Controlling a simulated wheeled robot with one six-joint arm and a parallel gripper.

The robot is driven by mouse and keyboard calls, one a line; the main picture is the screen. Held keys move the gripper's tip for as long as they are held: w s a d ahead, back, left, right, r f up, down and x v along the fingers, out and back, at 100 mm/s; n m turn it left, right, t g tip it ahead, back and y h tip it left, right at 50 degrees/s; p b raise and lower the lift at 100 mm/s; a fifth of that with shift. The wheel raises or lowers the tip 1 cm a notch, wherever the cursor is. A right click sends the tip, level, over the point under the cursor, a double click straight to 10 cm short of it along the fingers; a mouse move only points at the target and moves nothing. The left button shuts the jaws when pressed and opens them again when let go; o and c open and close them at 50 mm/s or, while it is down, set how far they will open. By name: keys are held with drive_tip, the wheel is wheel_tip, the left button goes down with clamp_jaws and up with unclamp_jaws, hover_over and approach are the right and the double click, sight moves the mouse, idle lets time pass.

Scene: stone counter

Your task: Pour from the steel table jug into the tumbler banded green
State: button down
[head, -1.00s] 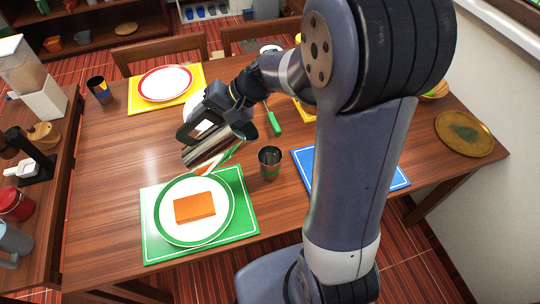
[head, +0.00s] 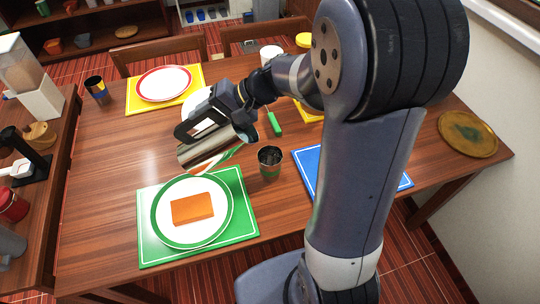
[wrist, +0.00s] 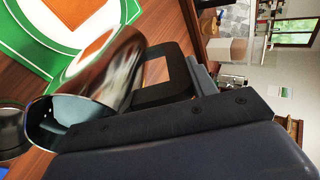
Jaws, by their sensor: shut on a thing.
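The steel table jug (head: 208,147) is held tilted, nearly on its side, above the table in the head view. My gripper (head: 236,116) is shut on it. In the wrist view the shiny jug (wrist: 115,75) lies across the picture, with its open mouth at the lower left. The tumbler banded green (head: 269,162) stands upright on the table, right of the jug. Its dark rim also shows at the left edge of the wrist view (wrist: 12,130), just beyond the jug's mouth. I cannot see any liquid flowing.
A green mat (head: 238,205) holds a green-rimmed plate (head: 158,220) with an orange block (head: 192,208). A blue mat (head: 306,168) lies to the right. A blue-banded tumbler (head: 97,90) and a yellow mat (head: 135,98) are farther back. A green-handled utensil (head: 273,123) lies behind the tumbler.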

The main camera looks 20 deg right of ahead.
drive_tip(key=shift+d+y+b, duration=0.15)
drive_tip(key=shift+y+b, duration=0.15)
drive_tip(key=shift+b, duration=0.05)
drive_tip(key=shift+s+d+f+y+b, duration=0.15)
drive_tip(key=shift+d+f+y+b, duration=0.35)
drive_tip(key=shift+b, duration=0.85)
idle(3.0)
